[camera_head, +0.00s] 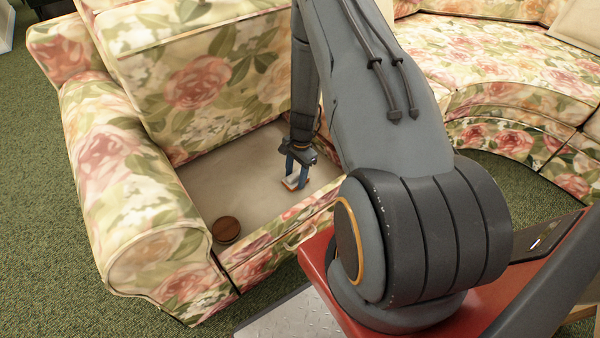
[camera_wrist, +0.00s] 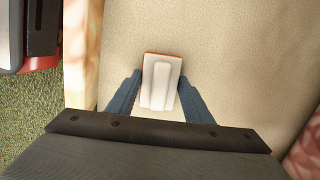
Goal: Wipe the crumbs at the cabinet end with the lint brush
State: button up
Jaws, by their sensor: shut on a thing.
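The lint brush (camera_head: 292,184) has a white back and an orange-red edge. It is low over the bare beige seat (camera_head: 225,178) of the flowered sofa, on the right part of the seat; I cannot tell if it touches the fabric. My gripper (camera_head: 297,177) points down with its blue fingers on both sides of the brush, shut on it. In the wrist view the brush (camera_wrist: 160,83) sits between the two fingertips, its white ridged back facing the camera. I make out no crumbs on the seat, and no cabinet I can be sure of.
A round brown wooden object (camera_head: 226,230) lies at the seat's front left corner. The sofa's rolled arm (camera_head: 130,190) stands left of it, and the backrest (camera_head: 200,80) rises behind. A curved flowered sofa (camera_head: 490,70) is at the right. Green carpet (camera_head: 40,190) is open at left.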

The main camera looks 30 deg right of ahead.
aim_at(289, 177)
jog(key=shift+s+a, duration=0.1)
jog(key=shift+a, duration=0.4)
jog(key=shift+s+a+r+p, duration=0.15)
jog(key=shift+a+p, duration=0.1)
jog(key=shift+a, duration=0.25)
jog(key=shift+w+a+r+p, duration=0.15)
jog(key=shift+a+p, duration=0.1)
jog(key=shift+a, duration=0.2)
jog(key=shift+d+r+p, duration=0.1)
jog(key=shift+r+p, duration=2.15)
jog(key=shift+r, duration=1.55)
